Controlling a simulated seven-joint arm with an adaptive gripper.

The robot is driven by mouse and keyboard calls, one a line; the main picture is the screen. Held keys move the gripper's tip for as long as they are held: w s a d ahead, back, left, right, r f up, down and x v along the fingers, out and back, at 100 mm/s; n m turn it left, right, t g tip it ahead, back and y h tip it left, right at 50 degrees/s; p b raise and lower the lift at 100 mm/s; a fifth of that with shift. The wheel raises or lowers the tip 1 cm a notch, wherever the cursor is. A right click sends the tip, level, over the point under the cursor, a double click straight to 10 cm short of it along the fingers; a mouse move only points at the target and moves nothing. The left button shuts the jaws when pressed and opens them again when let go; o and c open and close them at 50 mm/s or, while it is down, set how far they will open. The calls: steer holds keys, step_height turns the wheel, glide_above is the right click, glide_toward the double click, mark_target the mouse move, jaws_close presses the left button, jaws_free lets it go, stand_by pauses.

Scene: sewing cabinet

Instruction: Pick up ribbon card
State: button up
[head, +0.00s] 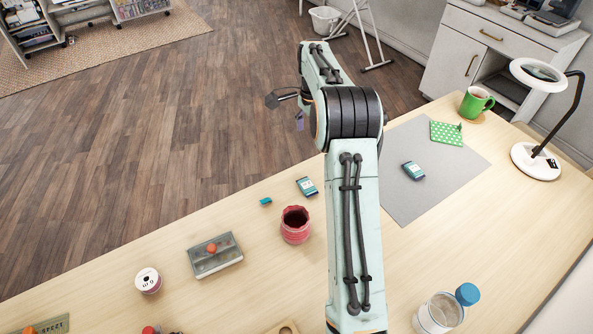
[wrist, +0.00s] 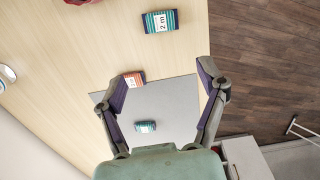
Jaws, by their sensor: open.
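Three ribbon cards show in the wrist view. A teal-striped card marked "2 m" (wrist: 160,21) lies on bare wood at the top; an orange card (wrist: 134,79) lies at the grey mat's edge, beside my left finger; a smaller-looking teal card (wrist: 145,126) lies on the mat. In the head view one teal card (head: 307,186) lies left of my arm and another (head: 413,170) on the mat; the orange one is not seen there, likely behind my arm. My gripper (wrist: 163,76) is open and empty, above the table; its fingers partly show in the head view.
The grey mat (head: 450,185) holds a green dotted cloth (head: 446,133). A green mug (head: 476,102) and lamp (head: 537,161) stand right. A red pot (head: 295,225), a small teal piece (head: 265,201), a clear-lidded box (head: 215,256), a spool (head: 148,281) and a jar (head: 440,313) stand nearer.

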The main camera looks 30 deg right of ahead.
steer(key=n, duration=1.6)
glide_above(308, 186)
steer(key=w, duration=0.2)
step_height(308, 186, down, 8)
steer(key=shift+n, duration=0.4)
steer(key=f, duration=0.3)
steer(key=s+f, duration=0.1)
steer(key=f, duration=0.2)
steer(key=s+f, duration=0.1)
steer(key=f, duration=0.2)
steer(key=shift+f, duration=0.9)
steer(key=c, duration=0.9)
